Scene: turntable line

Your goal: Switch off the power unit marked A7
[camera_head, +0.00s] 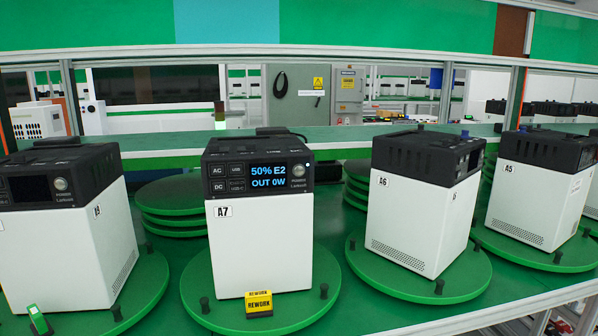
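The power unit marked A7 (258,240) stands upright on a green round turntable (215,305) near the middle of the view. It has a white body and a black top. Its lit screen (268,176) reads "50% E2, OUT 0W" in blue. Left of the screen are buttons, among them AC (217,170) and DC (219,187). Right of the screen is a round silver knob or button (298,170). A yellow and black REWORK block (259,304) sits on the turntable in front of the unit. My gripper is not in view.
Units A6 (415,215) and A5 (530,200) stand to the right, and another unit (75,240) to the left, each on a green disc. Their screens look dark. Stacked green discs (172,205) lie behind. A small green-and-white tag (39,320) is at lower left.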

